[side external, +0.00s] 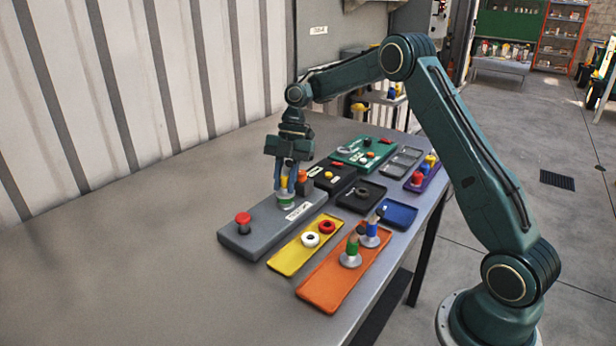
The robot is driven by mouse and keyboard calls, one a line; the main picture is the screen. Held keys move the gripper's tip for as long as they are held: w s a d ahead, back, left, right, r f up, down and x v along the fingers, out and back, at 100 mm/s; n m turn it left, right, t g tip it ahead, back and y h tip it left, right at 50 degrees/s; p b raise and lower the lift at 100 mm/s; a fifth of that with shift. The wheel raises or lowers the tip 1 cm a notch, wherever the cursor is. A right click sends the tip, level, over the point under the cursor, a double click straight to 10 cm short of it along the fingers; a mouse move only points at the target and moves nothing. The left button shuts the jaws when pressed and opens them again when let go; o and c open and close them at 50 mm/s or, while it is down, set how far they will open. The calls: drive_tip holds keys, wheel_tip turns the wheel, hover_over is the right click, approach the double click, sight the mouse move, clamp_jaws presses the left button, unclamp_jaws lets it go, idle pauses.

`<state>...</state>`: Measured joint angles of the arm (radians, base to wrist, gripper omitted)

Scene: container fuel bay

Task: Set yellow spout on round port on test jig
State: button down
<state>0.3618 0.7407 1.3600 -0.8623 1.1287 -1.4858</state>
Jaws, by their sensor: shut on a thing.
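The grey test jig (262,232) lies on the bench, with a red knob at its near end and a white label on top. My gripper (285,186) points down over the jig's far half, shut on the yellow spout (284,182). The fingers hide much of the spout. A pale, green-banded round part (286,201) is directly below the fingers on the jig. I cannot tell whether the spout is seated on it or just above. An orange part (303,184) stands close to the right of the fingers.
An orange tray (322,297) holds green- and blue-banded spouts. A yellow tray (288,262) holds white and red rings. Black, green, blue and purple trays or panels crowd the right and back. The left of the bench is clear.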

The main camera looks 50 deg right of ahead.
drive_tip(key=c, duration=0.8)
unclamp_jaws()
drive_tip(key=shift+o, duration=0.2)
drive_tip(key=shift+s+a+r, duration=0.15)
drive_tip(key=shift+r, duration=0.2)
drive_tip(key=s+a+r+m+t+h, duration=0.1)
drive_tip(key=s+a+r+m+t, duration=0.1)
drive_tip(key=s+a+r+m, duration=0.4)
drive_tip(key=s+a+r+m+t+h, duration=0.1)
drive_tip(key=s+r+m, duration=0.4)
drive_tip(key=s+r, duration=0.25)
drive_tip(key=s+m+t+h, duration=0.2)
drive_tip(key=s+m, duration=0.8)
drive_tip(key=s, duration=0.8)
drive_tip(key=shift+s+d+m+t, duration=0.2)
drive_tip(key=shift+m+t, duration=0.2)
drive_tip(key=shift+t, duration=0.4)
